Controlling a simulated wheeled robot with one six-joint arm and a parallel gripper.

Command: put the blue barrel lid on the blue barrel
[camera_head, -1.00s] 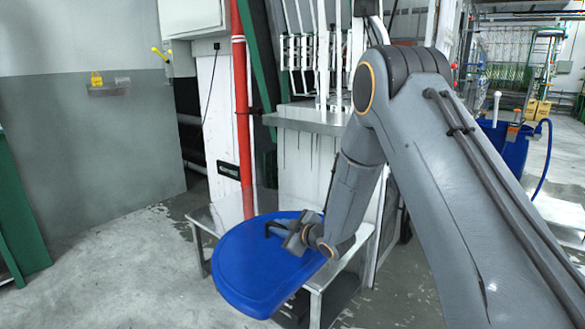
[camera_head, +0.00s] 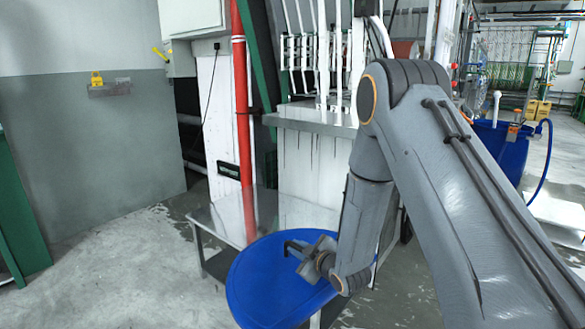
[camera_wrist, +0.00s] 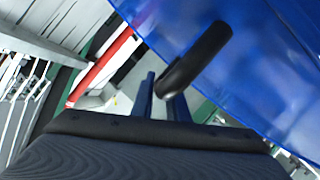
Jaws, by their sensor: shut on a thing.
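The blue barrel lid (camera_head: 262,285) is a broad blue disc held in the air in front of a low metal table. My gripper (camera_head: 301,250) is shut on the lid's dark handle (camera_head: 292,246), near the lid's right side. In the wrist view the blue lid (camera_wrist: 275,75) fills the upper right, and its black handle (camera_wrist: 200,55) runs between my gripper's fingers (camera_wrist: 160,105). A blue container (camera_head: 503,148) stands at the right behind my arm, partly hidden. I cannot tell whether it is the blue barrel.
A low metal table (camera_head: 222,218) stands behind the lid. A red vertical pipe (camera_head: 243,120) and a white machine (camera_head: 308,165) rise behind it. A blue hose (camera_head: 546,160) hangs beside the blue container. The floor at the left is clear.

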